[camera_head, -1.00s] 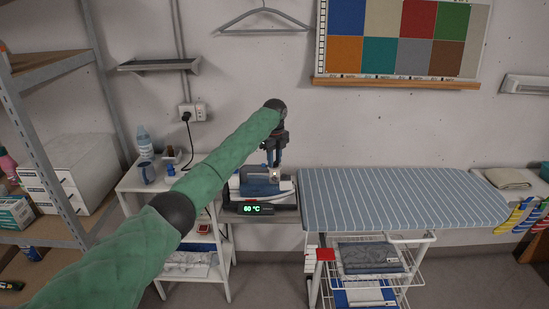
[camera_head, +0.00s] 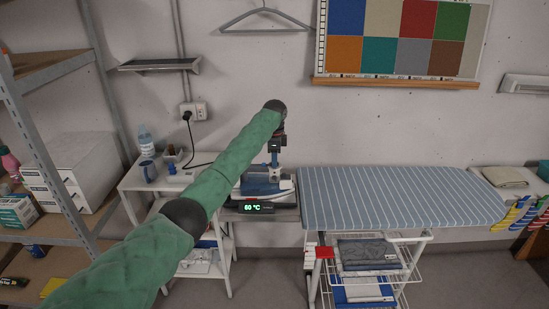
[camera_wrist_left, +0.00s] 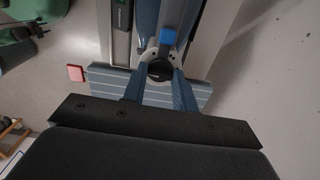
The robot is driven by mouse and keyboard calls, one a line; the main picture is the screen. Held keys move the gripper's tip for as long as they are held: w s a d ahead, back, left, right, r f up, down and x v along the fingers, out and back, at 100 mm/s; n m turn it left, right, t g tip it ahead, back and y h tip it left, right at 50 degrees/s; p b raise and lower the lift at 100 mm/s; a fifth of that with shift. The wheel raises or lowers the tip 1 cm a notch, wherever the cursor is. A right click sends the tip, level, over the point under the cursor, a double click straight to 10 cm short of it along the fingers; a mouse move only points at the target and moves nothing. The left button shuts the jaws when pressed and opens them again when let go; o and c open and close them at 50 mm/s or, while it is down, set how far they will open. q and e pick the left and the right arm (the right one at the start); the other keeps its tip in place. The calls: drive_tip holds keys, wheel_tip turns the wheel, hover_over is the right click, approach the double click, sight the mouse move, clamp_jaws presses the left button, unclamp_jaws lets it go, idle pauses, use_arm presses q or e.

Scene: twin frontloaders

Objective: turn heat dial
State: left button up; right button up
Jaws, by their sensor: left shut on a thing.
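The blue and white iron (camera_head: 264,187) rests on its station at the left end of the ironing board. The station's display (camera_head: 257,208) reads 60 °C in green. My left gripper (camera_head: 275,172) reaches down onto the top of the iron. In the left wrist view, the dark round heat dial (camera_wrist_left: 160,71) sits between the two blue fingers of my left gripper (camera_wrist_left: 161,78), which is shut on it. The fingers cover the dial's sides. A small blue block (camera_wrist_left: 168,36) lies just beyond the dial. My right gripper is not in view.
The striped ironing board (camera_head: 400,198) extends to the right, with a wire rack of folded cloths (camera_head: 370,255) below. A white shelf unit (camera_head: 140,182) with a bottle and mug stands left. A cable runs from the wall socket (camera_head: 193,112).

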use_arm(q)
drive_tip(key=shift+n, duration=0.3)
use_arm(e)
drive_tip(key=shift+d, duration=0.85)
